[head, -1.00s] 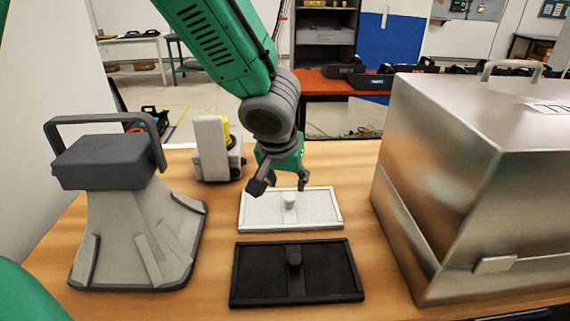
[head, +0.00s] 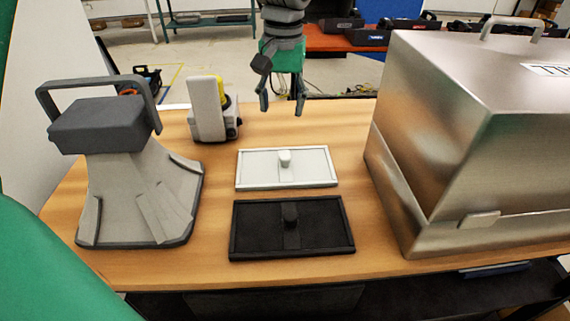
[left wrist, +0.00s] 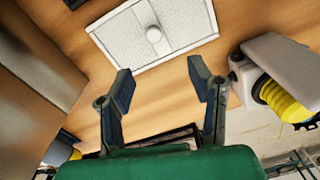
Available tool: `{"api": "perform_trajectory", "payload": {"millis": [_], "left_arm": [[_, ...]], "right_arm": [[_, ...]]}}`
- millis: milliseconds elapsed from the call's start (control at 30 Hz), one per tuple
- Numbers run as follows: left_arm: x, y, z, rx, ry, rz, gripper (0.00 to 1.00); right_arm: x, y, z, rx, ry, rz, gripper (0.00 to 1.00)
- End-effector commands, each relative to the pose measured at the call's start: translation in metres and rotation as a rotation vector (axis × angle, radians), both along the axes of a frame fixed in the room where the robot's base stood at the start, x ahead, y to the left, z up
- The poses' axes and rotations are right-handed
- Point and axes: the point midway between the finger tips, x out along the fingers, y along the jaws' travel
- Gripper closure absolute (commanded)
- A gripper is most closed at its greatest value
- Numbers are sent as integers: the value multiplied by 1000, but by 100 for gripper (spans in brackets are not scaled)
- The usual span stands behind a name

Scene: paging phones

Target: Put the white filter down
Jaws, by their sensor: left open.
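The white filter (head: 258,170), a flat framed panel with a small round knob, lies flat on the wooden table in the head view. It also shows in the left wrist view (left wrist: 188,22), beyond my fingertips. My left gripper (head: 282,106) is open and empty, raised above the far side of the table and apart from the filter. Its two spread fingers show in the left wrist view (left wrist: 164,82) with nothing between them. My right gripper is not in view.
A black filter (head: 330,225) lies just in front of the white one. A grey handled device (head: 98,125) stands at left, and a small grey and yellow device (head: 206,110) behind. A large metal case (head: 440,130) blocks the right side.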

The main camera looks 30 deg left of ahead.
Motion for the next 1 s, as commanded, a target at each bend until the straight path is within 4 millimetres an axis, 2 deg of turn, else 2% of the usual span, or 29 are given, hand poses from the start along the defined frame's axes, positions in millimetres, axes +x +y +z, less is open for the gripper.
{"api": "perform_trajectory", "payload": {"millis": [67, 167, 500, 767, 1000], "left_arm": [[3, -3, 1, -23, 3, -8, 53], [4, -5, -8, -34, 8, -13, 53], [4, -5, -71, -34, 6, -14, 53], [4, -5, -90, -33, 5, -13, 53], [5, -3, -126, -33, 6, -13, 53]], "right_arm": [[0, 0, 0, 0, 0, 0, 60], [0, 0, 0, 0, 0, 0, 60], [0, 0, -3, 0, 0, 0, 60], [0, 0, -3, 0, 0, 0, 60], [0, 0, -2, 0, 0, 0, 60]]}}
